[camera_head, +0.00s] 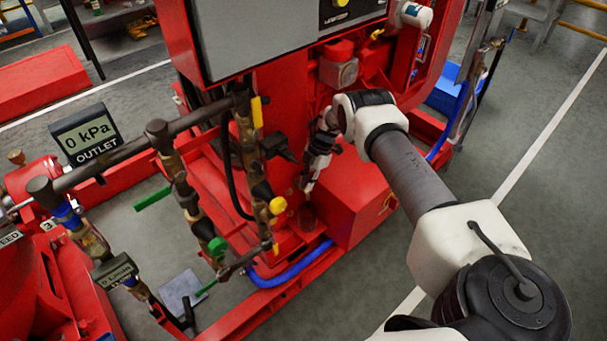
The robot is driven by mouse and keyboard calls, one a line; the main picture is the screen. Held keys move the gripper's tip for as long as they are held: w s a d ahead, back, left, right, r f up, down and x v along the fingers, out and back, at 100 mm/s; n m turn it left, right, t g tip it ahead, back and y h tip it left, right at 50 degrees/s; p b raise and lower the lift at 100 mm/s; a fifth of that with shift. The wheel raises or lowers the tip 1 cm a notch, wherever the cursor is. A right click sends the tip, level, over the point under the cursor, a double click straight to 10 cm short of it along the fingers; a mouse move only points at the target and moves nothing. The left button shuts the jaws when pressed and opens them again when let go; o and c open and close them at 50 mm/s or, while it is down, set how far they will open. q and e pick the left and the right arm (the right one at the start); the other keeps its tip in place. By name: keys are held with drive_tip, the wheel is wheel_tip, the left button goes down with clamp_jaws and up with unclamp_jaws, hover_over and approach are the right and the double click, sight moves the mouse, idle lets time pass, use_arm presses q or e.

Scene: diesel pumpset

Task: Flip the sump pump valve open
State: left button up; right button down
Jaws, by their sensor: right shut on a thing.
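My right gripper (307,183) reaches in from the right, pointing down in front of the red pumpset (280,100), just above and left of a red box (352,200). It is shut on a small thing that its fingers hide. I cannot tell which valve is the sump pump valve. To the left, brass pipework carries a yellow lever (257,112), a yellow knob (278,205), a green knob (218,247) and a green lever (152,198). These stand apart from my right gripper. My left gripper is not in view.
A black outlet gauge sign (87,134) reading 0 kPa stands at the left. A grey control cabinet (280,35) overhangs the pumpset above my gripper. A blue hose (290,272) runs along the red base frame. Open grey floor (480,130) lies at the right.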

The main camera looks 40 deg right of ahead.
drive_tip(key=shift+d+f+n+g+b, duration=0.25)
drive_tip(key=shift+d+n+g+b, duration=0.2)
drive_tip(key=shift+n+b, duration=0.6)
drive_tip(key=shift+w+d+r+n+g+b, duration=0.15)
drive_tip(key=shift+d+n+g+b, duration=0.1)
drive_tip(key=shift+n+b, duration=0.35)
drive_tip(key=c, duration=1.1)
unclamp_jaws()
drive_tip(key=shift+c, duration=0.2)
drive_tip(key=shift+r, duration=0.1)
